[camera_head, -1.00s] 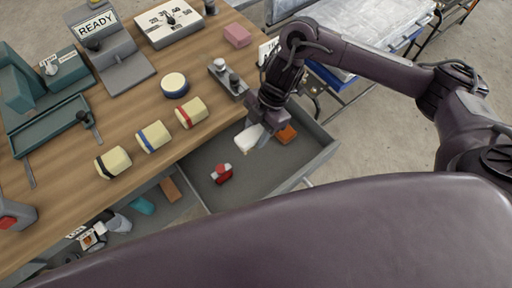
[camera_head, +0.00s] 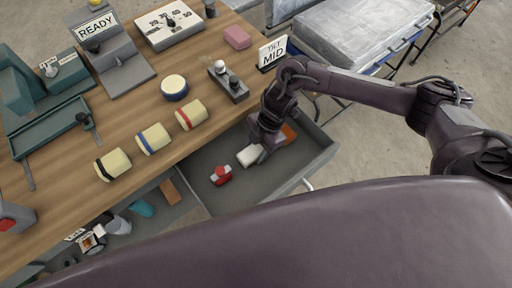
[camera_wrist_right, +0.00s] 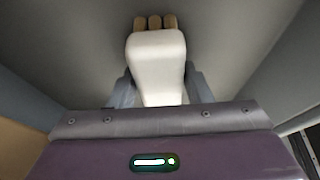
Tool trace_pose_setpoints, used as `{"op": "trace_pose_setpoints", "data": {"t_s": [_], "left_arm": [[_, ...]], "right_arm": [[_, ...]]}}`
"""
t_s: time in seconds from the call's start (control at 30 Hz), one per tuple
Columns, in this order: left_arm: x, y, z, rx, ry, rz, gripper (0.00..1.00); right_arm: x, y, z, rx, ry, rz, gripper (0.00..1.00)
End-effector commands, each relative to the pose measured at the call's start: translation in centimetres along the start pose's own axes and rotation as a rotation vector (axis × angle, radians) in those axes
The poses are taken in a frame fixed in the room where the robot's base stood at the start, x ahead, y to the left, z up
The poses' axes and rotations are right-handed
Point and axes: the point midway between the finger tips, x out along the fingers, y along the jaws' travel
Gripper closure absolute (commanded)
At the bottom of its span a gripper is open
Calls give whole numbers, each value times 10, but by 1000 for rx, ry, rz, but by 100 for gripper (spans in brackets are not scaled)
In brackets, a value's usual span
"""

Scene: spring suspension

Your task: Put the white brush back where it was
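The white brush (camera_head: 248,156) is low inside the open grey drawer (camera_head: 242,193), held by my right gripper (camera_head: 259,154). In the right wrist view the brush (camera_wrist_right: 156,62) has a white body and brown bristle tufts pointing away from me. The fingers of my right gripper (camera_wrist_right: 158,90) are on both sides of its body, shut on it. The drawer floor is close beyond the bristles; I cannot tell whether they touch it. My left gripper is not in view.
In the drawer, a red object (camera_head: 221,175) lies left of the brush and an orange block (camera_head: 289,134) lies beyond the gripper. The drawer walls stand around them.

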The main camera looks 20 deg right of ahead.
Motion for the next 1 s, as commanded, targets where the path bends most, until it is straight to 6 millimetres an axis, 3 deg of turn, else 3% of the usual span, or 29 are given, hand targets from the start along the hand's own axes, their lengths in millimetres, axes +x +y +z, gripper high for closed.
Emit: {"op": "trace_pose_setpoints", "data": {"t_s": [0.13,0.47,0.57,1.0], "left_arm": [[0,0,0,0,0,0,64],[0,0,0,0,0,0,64],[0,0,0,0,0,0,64],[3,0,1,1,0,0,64]], "right_arm": [[0,0,0,0,0,0,39],[-5,1,0,1,0,1,39],[-17,1,0,0,-1,3,39],[-104,1,0,0,-3,4,39]]}}
